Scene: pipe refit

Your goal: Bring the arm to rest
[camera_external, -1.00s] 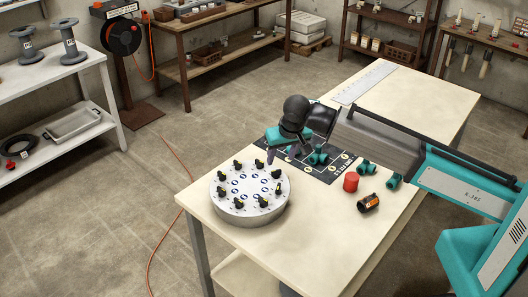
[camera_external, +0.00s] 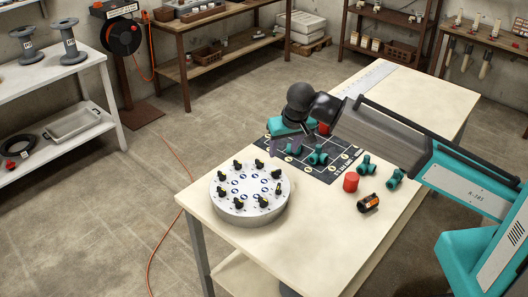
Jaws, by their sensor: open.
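My gripper (camera_external: 290,148) hangs at the end of my arm above the far left part of a dark printed mat (camera_external: 322,172). Its fingers are small and partly hidden by the wrist, but they are apart and hold nothing that I can see. A green pipe fitting (camera_external: 318,155) lies on the mat just right of the fingers. My arm reaches in from the right over the table, bent at the wrist.
A red cap (camera_external: 351,182), a black-orange part (camera_external: 368,202) and green fittings (camera_external: 366,165) lie right of the mat. A ruler (camera_external: 365,82) lies at the back, where the table (camera_external: 430,100) is mostly clear.

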